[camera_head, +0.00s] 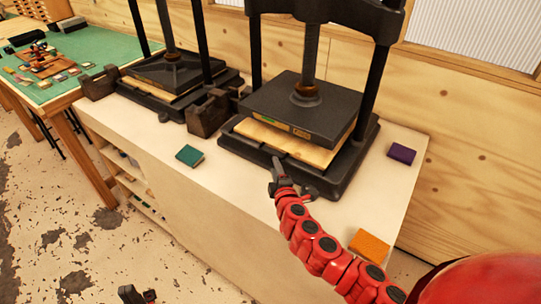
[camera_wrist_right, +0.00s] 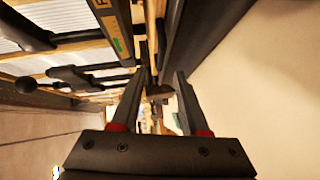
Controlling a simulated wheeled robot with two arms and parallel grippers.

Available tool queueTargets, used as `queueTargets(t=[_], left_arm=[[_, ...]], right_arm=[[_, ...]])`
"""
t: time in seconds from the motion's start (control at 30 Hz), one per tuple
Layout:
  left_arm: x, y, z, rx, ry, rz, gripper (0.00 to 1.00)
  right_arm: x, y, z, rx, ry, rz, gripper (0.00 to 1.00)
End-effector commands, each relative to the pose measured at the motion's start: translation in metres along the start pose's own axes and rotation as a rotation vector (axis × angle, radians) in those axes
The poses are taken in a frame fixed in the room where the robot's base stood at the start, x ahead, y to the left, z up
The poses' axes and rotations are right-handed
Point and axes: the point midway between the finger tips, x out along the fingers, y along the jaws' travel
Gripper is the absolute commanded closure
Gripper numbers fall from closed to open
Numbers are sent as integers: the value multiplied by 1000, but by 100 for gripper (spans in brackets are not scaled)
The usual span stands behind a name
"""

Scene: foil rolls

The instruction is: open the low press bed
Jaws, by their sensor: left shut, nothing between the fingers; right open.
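Two dark screw presses stand on a pale bench. The right press has a thick black platen (camera_head: 298,106) above a light wooden board (camera_head: 285,143), which lies on its black base (camera_head: 335,181). The left press (camera_head: 172,75) is similar and farther back. I cannot tell which bed the task calls low. My right gripper (camera_head: 278,172) is at the front edge of the right press's base; contact is unclear. In the right wrist view its fingers (camera_wrist_right: 161,82) are apart, with dark press parts close by. My left gripper (camera_head: 137,295) shows at the bottom edge, below the bench, shut and empty.
A teal block (camera_head: 189,155), a purple block (camera_head: 402,153) and an orange block (camera_head: 369,245) lie on the bench top (camera_head: 235,190). A dark bracket-like block (camera_head: 208,114) stands between the presses. A green-topped table (camera_head: 95,45) is at the left; a wooden wall is behind.

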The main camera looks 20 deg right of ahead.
Motion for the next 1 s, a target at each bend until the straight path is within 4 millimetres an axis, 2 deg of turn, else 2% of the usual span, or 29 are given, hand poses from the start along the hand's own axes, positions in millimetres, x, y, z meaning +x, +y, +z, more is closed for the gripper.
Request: queueTargets(t=[0.2, 0.5, 0.7, 1.0], left_arm=[[7, 0, -1, 0, 0, 0, 100], [11, -1, -2, 0, 0, 0, 100], [12, -1, -2, 0, 0, 0, 100], [12, -1, -2, 0, 0, 0, 100]], right_arm=[[31, 2, 0, 1, -3, 1, 55], [62, 2, -1, 2, 1, 3, 55], [70, -1, 0, -1, 0, -2, 55], [71, -1, -1, -1, 2, -1, 57]])
